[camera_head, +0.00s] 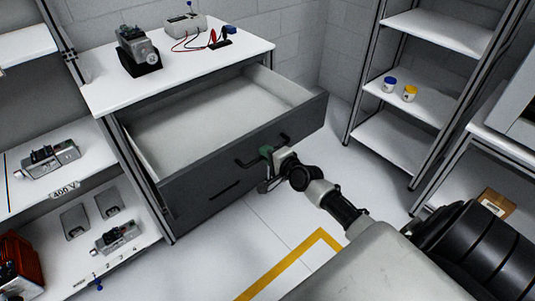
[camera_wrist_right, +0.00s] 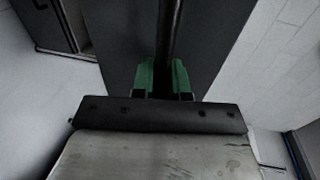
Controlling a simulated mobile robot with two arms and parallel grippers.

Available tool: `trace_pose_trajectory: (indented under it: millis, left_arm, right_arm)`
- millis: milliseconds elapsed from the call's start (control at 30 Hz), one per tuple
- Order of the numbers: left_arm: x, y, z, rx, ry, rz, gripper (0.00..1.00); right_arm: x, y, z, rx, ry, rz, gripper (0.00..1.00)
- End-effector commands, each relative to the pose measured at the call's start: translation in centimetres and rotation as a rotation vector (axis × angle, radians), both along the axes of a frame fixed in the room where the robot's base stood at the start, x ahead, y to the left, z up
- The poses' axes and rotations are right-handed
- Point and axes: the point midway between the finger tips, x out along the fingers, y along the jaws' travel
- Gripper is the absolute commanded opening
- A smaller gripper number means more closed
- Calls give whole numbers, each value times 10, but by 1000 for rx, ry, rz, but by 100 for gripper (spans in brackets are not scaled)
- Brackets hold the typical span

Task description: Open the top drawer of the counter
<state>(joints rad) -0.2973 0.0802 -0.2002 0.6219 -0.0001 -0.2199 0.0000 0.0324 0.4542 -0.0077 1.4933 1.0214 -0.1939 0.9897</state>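The counter (camera_head: 105,88) has a white top, and its top drawer (camera_head: 225,165) is pulled far out. The drawer's dark grey front faces me and its pale inside (camera_head: 215,110) is empty. A black bar handle (camera_head: 285,139) runs along the upper part of the front. My right gripper (camera_head: 264,153) is at this handle. In the right wrist view, its green fingers (camera_wrist_right: 163,78) stand on either side of the dark handle bar (camera_wrist_right: 170,35), close against it. My left gripper is not in view.
A motor on a black stand (camera_head: 138,52) and a grey device with leads (camera_head: 185,26) stand on the counter. Shelves with motors (camera_head: 50,160) are at the left. An open shelf rack (camera_head: 410,100) with two small jars is at the right. The floor before the drawer is clear.

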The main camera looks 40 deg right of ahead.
Motion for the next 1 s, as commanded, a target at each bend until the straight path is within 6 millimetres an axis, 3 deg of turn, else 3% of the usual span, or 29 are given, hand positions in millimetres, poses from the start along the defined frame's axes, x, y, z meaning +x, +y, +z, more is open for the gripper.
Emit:
trace_pose_trajectory:
  millis: [33,200,567,1000]
  left_arm:
    - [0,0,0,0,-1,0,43]
    - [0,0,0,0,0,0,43]
    - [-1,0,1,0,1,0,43]
    - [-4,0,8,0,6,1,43]
  right_arm:
    - [0,1,-1,1,1,2,16]
    - [0,1,-1,1,1,1,39]
    - [-7,0,0,0,2,0,39]
    - [-83,-6,16,0,3,1,39]
